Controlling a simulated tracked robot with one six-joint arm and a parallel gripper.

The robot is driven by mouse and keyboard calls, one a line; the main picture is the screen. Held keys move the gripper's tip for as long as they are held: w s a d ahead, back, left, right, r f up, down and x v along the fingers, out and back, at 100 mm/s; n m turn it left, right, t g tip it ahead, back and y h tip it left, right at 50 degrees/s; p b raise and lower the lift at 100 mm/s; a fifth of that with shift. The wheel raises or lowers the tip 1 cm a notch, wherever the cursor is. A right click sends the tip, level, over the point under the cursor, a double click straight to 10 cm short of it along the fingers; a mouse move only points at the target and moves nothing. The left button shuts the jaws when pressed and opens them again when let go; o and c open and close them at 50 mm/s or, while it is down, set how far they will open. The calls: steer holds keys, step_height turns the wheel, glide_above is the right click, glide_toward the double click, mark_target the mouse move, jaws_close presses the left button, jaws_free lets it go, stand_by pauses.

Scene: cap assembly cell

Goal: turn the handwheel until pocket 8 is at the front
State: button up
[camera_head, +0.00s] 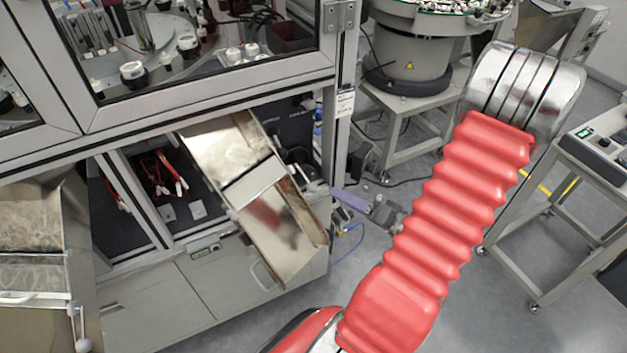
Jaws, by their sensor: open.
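The round indexing table (165,75) shows behind the machine's window frame at the upper left, with several black-and-white parts on it. I cannot read any pocket number, so I cannot tell which pocket is at the front. I cannot make out the handwheel; it is hidden or out of view. My gripper (342,203) is small in the picture, at the end of my red arm. It is open, beside the right edge of the metal chute, with a purple finger showing. It holds nothing that I can see.
A tilted metal chute (275,225) sticks out of the machine's front. A bowl feeder (412,55) on a grey stand is behind to the right. A control box on a stand (600,150) is at the far right. Grey floor is clear between them. Loose cables lie near the machine's corner.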

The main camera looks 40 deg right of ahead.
steer(key=shift+w, duration=0.1)
stand_by(0.3)
steer(key=x, duration=1.3)
steer(key=shift+w, duration=0.3)
steer(key=shift+c, duration=0.3)
